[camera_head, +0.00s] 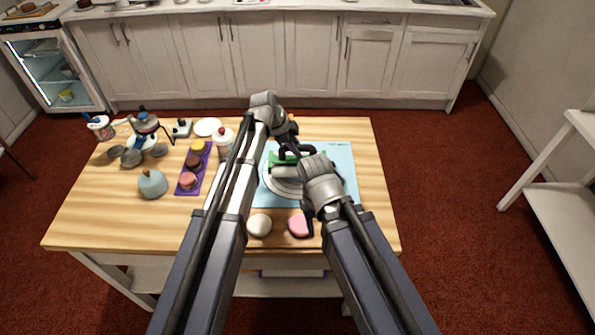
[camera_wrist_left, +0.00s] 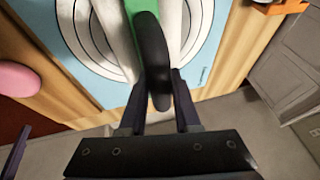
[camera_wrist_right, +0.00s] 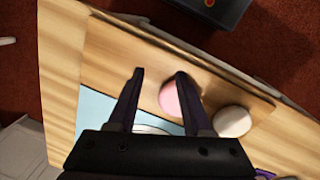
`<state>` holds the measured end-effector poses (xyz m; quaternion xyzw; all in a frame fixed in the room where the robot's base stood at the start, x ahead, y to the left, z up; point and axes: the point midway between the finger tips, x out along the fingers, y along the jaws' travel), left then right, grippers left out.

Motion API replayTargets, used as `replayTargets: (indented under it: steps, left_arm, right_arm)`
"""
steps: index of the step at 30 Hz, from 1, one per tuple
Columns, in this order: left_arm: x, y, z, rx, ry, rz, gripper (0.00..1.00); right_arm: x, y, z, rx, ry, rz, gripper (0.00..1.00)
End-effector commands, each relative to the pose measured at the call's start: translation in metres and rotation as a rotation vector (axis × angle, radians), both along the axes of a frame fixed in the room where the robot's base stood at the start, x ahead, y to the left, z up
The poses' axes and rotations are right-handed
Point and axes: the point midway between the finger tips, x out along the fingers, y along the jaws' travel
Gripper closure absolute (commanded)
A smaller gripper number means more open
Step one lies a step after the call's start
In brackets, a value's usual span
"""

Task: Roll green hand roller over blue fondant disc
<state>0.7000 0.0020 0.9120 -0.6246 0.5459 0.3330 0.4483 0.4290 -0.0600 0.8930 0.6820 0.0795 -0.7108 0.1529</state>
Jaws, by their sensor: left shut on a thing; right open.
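The hand roller (camera_head: 283,159) has a green frame and a black handle and is over the light blue mat (camera_head: 341,165). The left wrist view shows the roller's green part (camera_wrist_left: 117,91) and black handle (camera_wrist_left: 152,60). My left gripper (camera_wrist_left: 160,95) is shut on the handle. A pale cylinder shows beside the green part. I cannot make out a blue fondant disc; the roller and arms cover part of the mat. My right gripper (camera_wrist_right: 160,74) is open and empty above the table's front, near a pink disc (camera_wrist_right: 169,98).
The pink disc (camera_head: 298,225) and a white disc (camera_head: 259,225) lie on a wooden board at the front edge. The table's right strip (camera_head: 373,190) is clear.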

Motion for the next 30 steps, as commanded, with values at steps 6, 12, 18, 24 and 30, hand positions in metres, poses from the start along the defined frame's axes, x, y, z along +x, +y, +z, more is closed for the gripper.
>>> replayTargets:
  steps: [6, 12, 18, 24, 30]
  left_arm:
    - [0.0, 0.001, 0.0, 0.003, 0.0, 0.0, 1.0]
    - [0.011, 0.001, 0.0, 0.003, 0.0, 0.001, 1.0]
    - [0.012, 0.001, 0.0, 0.002, 0.0, -0.001, 1.0]
    - [0.008, 0.001, -0.001, 0.003, 0.001, -0.001, 1.0]
    - [-0.003, 0.001, -0.002, 0.003, 0.001, -0.001, 1.0]
  right_arm:
    - [0.0, 0.0, 0.0, 0.0, 0.0, 0.0, 0.5]
    - [0.0, 0.0, 0.0, 0.0, 0.0, 0.0, 0.5]
    - [0.0, 0.0, 0.0, 0.0, 0.0, 0.0, 0.5]
    - [0.0, 0.0, -0.001, 0.0, 0.0, 0.0, 0.5]
    - [0.0, 0.0, -0.001, 0.0, 0.0, 0.0, 0.5]
